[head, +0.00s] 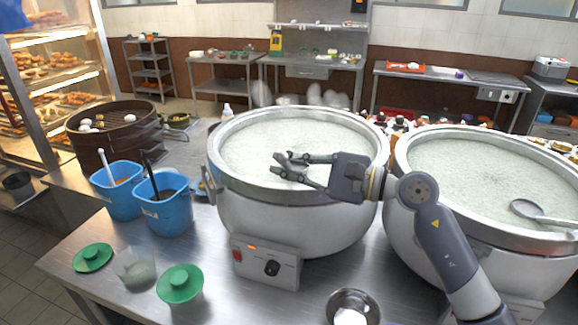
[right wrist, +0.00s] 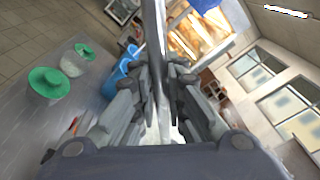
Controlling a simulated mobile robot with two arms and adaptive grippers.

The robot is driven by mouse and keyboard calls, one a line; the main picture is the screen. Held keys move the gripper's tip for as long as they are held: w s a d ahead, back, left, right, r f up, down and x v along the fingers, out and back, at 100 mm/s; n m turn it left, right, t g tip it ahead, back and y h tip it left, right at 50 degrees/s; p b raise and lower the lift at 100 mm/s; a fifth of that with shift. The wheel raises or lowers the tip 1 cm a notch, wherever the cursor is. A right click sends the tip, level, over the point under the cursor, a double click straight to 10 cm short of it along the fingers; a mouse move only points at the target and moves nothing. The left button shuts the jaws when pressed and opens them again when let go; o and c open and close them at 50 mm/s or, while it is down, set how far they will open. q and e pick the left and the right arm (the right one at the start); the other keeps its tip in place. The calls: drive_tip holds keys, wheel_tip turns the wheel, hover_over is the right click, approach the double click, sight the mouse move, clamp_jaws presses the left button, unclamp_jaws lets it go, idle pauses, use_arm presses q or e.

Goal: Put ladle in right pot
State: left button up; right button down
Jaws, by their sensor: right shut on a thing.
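The right pot (head: 480,175) is a large steel stockpot full of pale congee. A ladle (head: 527,209) lies in it at the right, its handle over the rim. My right gripper (head: 280,168) is over the left pot (head: 290,215), also full of congee. In the right wrist view its fingers (right wrist: 163,95) are shut on a long, thin metal shaft (right wrist: 154,35), which looks like the handle of another ladle. Its bowl end is not clear in either view. My left gripper is not in view.
Two blue buckets (head: 117,203) stand left of the left pot. Green lids (head: 180,283) and a clear cup (head: 134,268) lie in front of them. A metal bowl (head: 353,304) is at the front edge. A brown steamer (head: 115,135) is at the back left.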

drive_tip(key=shift+r, duration=0.1)
drive_tip(key=shift+b, duration=0.3)
idle(0.6)
drive_tip(key=shift+f+b, duration=0.35)
drive_tip(key=shift+b, duration=0.3)
drive_tip(key=c, duration=1.6)
unclamp_jaws()
drive_tip(key=shift+o, duration=0.2)
drive_tip(key=v, duration=1.2)
